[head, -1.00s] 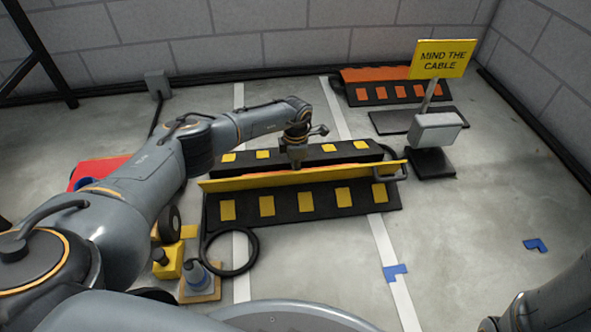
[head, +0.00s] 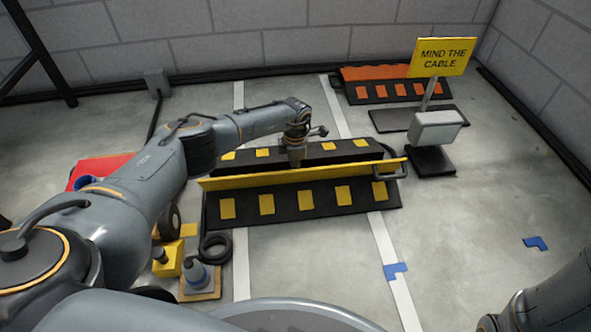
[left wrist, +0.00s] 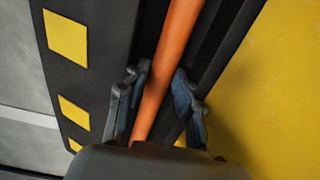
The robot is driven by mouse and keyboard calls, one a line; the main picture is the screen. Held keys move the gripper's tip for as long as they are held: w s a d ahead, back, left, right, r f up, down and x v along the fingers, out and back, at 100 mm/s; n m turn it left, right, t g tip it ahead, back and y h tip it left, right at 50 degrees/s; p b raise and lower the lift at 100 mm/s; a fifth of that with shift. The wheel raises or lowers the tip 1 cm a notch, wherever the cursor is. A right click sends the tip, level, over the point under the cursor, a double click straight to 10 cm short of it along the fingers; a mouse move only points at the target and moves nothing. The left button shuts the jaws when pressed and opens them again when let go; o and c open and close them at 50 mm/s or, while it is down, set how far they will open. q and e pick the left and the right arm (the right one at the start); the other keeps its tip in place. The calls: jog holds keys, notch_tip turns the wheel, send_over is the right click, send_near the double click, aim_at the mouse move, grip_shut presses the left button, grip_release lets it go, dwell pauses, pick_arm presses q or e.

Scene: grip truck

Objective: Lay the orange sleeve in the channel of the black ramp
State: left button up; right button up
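The black ramp (head: 220,190) with yellow patches lies on the floor, its yellow lid (head: 250,181) raised along the middle. The orange sleeve (left wrist: 175,40) lies lengthwise in the dark channel in the left wrist view; in the head view the lid hides it. My left gripper (left wrist: 160,80) is over the channel, one finger on each side of the sleeve. The fingers are apart, with a gap showing on the right side; the left finger is close to the sleeve. In the head view the left gripper (head: 297,163) reaches down behind the lid. My right gripper is out of view.
A sign (head: 443,57) with a box stands at right, before an orange-lidded ramp (head: 385,75). The right floor is mostly clear.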

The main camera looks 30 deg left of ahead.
pick_arm(q)
jog(key=shift+r, duration=0.3)
notch_tip(320, 180, up, 12)
jog(key=shift+f, duration=0.25)
